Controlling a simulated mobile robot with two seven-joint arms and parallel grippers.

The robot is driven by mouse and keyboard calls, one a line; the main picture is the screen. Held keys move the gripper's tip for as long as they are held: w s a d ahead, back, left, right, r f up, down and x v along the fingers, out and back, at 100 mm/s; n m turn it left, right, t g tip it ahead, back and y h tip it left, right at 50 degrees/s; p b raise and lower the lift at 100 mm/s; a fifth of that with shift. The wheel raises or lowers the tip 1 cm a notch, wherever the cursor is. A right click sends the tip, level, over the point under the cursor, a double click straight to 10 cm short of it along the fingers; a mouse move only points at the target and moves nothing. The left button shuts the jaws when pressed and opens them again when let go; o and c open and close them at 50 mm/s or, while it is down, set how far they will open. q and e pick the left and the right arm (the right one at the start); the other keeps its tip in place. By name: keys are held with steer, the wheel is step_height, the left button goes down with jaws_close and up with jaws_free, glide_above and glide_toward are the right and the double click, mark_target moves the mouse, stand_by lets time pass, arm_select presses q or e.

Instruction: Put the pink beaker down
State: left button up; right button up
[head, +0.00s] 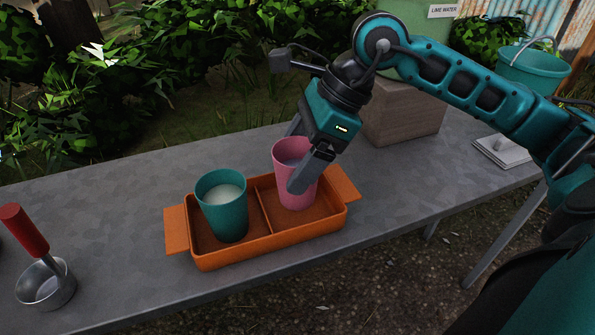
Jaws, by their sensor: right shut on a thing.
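The pink beaker (295,191) is upright in the right compartment of the orange tray (272,241). It holds something pale. My right gripper (297,160) is shut on the pink beaker, with one finger in front of it and the other behind. The near finger hides part of its side. I cannot tell whether the beaker's base touches the tray floor. A teal beaker (226,215) with whitish liquid stands upright in the left compartment. My left gripper is not in view.
A metal ladle or cup with a red handle (24,231) is at the table's left. A wooden block (403,117) stands behind the tray on the right. A teal bucket (533,70) is at the far right.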

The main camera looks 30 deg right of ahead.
steer(key=shift+f, duration=1.35)
steer(key=shift+f+b, duration=0.25)
steer(key=shift+b, duration=0.2)
steer(key=o, duration=1.2)
steer(key=shift+r, duration=0.1)
steer(key=shift+c, duration=0.2)
